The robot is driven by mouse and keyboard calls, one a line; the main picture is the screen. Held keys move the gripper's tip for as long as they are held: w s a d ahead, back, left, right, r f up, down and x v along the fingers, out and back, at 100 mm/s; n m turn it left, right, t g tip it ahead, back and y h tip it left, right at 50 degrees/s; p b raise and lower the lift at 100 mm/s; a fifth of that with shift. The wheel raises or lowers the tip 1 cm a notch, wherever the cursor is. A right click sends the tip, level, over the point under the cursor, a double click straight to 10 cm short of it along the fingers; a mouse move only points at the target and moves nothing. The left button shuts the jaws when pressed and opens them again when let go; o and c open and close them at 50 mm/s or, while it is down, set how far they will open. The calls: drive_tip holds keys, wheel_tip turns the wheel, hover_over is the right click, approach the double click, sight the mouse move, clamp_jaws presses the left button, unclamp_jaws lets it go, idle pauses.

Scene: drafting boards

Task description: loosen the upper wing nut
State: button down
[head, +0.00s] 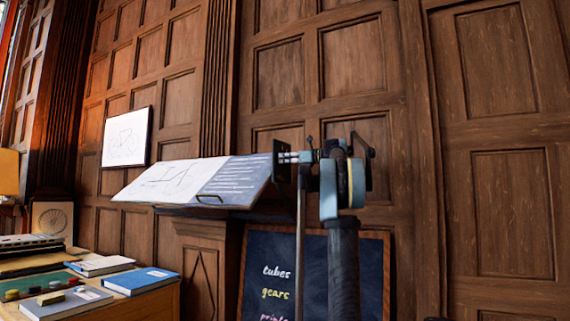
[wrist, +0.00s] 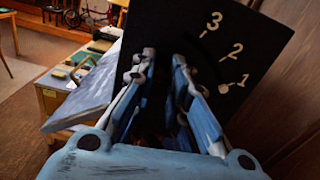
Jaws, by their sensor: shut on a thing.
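The drafting board (head: 165,184) is tilted, with line drawings on its white part and rows of writing on its grey part. A dark upright plate (head: 278,172) stands at its right end. In the wrist view the plate (wrist: 232,25) bears the numerals 3, 2 and 1, with a small pale round mark by the 1. My gripper (head: 291,157) reaches the plate from the right. In the wrist view its blue fingers (wrist: 164,75) point at the plate and are closed on the upper wing nut, which the fingers hide. No lower wing nut can be made out.
A desk (head: 158,304) at the lower left carries blue books (head: 141,281) and small items. A chalkboard (head: 262,256) leans below the drafting board. A panelled wooden wall (head: 290,75) stands close behind. The space right of my arm looks clear of objects.

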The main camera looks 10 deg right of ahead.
drive_tip(key=n, duration=2.6)
drive_tip(key=shift+s+f, duration=0.1)
drive_tip(key=shift+f, duration=0.15)
idle(0.4)
drive_tip(key=c, duration=0.8)
unclamp_jaws()
drive_tip(key=shift+c, duration=0.2)
drive_tip(key=v, duration=1.2)
drive_tip(key=shift+w, duration=0.25)
